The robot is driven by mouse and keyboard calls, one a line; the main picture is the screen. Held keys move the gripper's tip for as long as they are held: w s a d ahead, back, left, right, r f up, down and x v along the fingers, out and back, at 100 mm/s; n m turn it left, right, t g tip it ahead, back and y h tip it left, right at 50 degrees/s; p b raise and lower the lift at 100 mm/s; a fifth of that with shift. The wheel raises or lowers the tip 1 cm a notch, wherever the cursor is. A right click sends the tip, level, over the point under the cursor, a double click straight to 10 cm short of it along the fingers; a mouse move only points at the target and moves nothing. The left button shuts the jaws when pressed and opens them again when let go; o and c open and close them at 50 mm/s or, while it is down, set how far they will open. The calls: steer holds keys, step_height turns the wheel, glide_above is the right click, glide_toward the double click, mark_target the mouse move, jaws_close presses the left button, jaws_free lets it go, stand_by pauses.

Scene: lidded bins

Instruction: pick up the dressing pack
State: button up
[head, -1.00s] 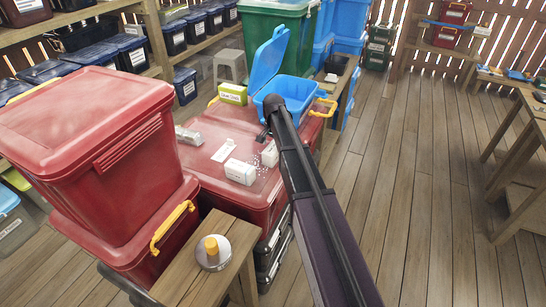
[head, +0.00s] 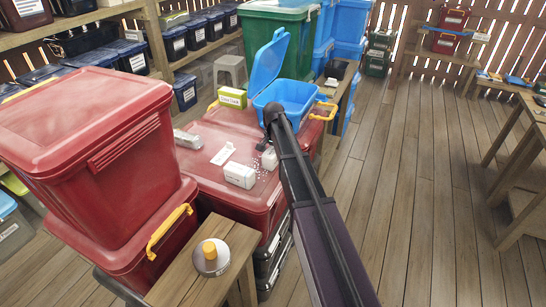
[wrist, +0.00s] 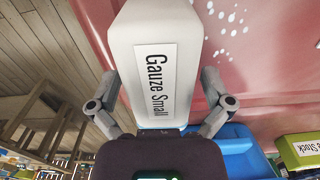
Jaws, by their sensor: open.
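A white box labelled "Gauze Small" (wrist: 156,65) fills the middle of the wrist view; I cannot tell for sure that it is the dressing pack. My gripper (wrist: 159,88) is open, with one finger on each side of this box, and any contact is unclear. In the head view a small white box (head: 269,159) stands on the red lid (head: 208,178), partly hidden by my arm beside it. My gripper shows only as a small dark part there. Another white box (head: 240,174) lies to the left on the same lid.
A white card-like piece (head: 222,153) and a grey-white box (head: 188,138) lie on the lid. Small white pieces are scattered near the boxes. Stacked red bins (head: 110,165) rise at the left.

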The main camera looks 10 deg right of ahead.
steer(key=c, duration=1.1)
steer(key=shift+r, duration=0.1)
step_height(320, 180, up, 2)
steer(key=p, duration=0.2)
steer(key=shift+r+p, duration=0.25)
steer(key=shift+p, duration=0.1)
steer(key=shift+s+r+p, duration=0.35)
steer(key=shift+r+p, duration=0.25)
steer(key=shift+p, duration=0.05)
steer(key=s+a+r+p, duration=0.1)
steer(key=s, duration=1.4)
steer(key=shift+a, duration=0.35)
steer(key=shift+s, duration=0.1)
